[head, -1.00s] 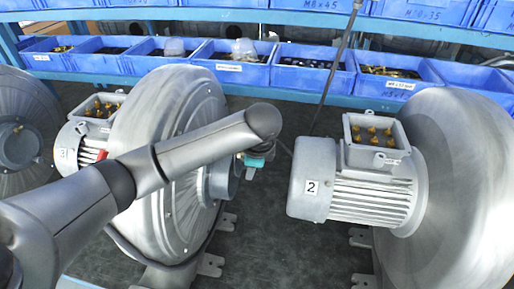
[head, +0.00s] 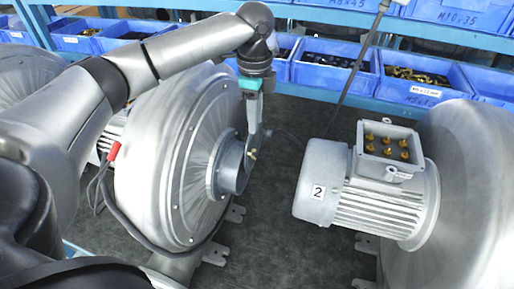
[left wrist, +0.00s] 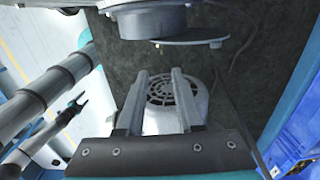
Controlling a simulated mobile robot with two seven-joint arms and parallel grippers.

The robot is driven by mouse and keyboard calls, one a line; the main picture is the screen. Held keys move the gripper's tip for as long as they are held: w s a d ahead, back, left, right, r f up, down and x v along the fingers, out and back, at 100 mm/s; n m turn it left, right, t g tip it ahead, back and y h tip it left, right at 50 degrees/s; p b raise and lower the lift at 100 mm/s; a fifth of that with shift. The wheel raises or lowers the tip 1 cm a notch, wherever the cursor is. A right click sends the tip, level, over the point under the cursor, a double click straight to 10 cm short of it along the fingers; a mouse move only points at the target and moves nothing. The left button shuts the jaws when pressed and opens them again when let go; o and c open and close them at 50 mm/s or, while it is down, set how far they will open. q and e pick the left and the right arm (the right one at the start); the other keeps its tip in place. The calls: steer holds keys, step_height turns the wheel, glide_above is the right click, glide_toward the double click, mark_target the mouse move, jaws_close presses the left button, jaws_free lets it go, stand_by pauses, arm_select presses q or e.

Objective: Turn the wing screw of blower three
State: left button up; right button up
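Blower three (head: 170,150) is the large grey disc-shaped housing left of centre in the head view, with a short round port (head: 232,168) facing right. A tiny brass-coloured piece, which seems to be the wing screw (left wrist: 157,45), shows by the port's plate in the left wrist view. My left gripper (head: 253,153) points down beside the port in the head view. In the left wrist view its two fingers (left wrist: 160,75) are apart and empty, with the brass piece beyond the tips. My right gripper (left wrist: 80,99) shows small at the left wrist view's left; its finger state is unclear.
Blower two's motor (head: 375,190) stands to the right with a terminal box (head: 390,150) on top. A red plug (head: 113,150) and dark cables hang at blower three's left. Blue bins (head: 425,88) line the shelf behind.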

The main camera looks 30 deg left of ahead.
mark_target(256, 152)
arm_select(q)
step_height(256, 152, down, 11)
steer(key=shift+w+f+p, duration=0.1)
steer(key=shift+p, duration=0.45)
jaws_close()
stand_by(0.3)
